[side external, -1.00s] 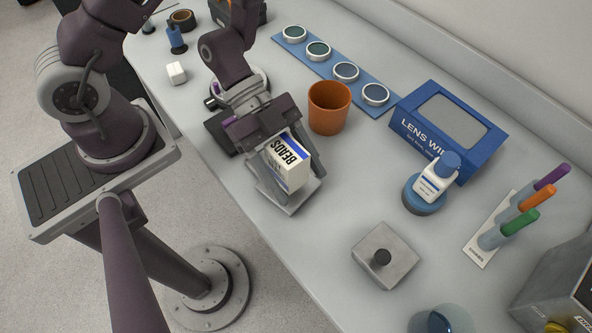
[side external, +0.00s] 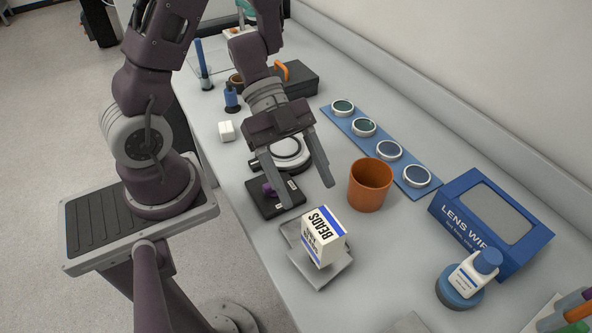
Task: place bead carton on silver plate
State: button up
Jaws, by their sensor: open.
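The bead carton (side external: 323,238), a white box with blue edges and "BEADS" lettering, stands upright on the silver plate (side external: 331,275). The plate is a square tray-like piece, and its rim shows around the carton. My gripper (side external: 307,195) is open and empty, with its fingers above and behind the carton in the picture. The fingers look clear of the carton. The carton hides part of the plate.
An orange cup (side external: 370,185) stands right of my gripper. A dark block with a purple knob (side external: 269,190) is behind the plate. A blue strip with several round lenses (side external: 388,150), a blue wipes box (side external: 490,222) and a bottle on a blue base (side external: 474,275) are to the right.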

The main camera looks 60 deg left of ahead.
jog(key=w+a+r+n+t+y, duration=0.3)
jog(key=w+a+t+y, duration=0.25)
jog(key=w, duration=0.45)
jog(key=a+r+n+t+y, duration=0.4)
jog(key=a+r+n+y, duration=0.35)
jog(key=r, duration=0.25)
jog(key=s+d+r+n+g+h, duration=0.1)
jog(key=s+d+n+g, duration=0.1)
jog(key=s, duration=0.6)
jog(key=s+d+r+n+g+h, duration=0.1)
jog(key=s+d+n, duration=0.3)
jog(key=s, duration=0.4)
jog(key=shift+s+r+n+g+h, duration=0.15)
jog(key=shift+n+g+h, duration=0.15)
jog(key=shift+n+g, duration=0.35)
jog(key=shift+o, duration=0.3)
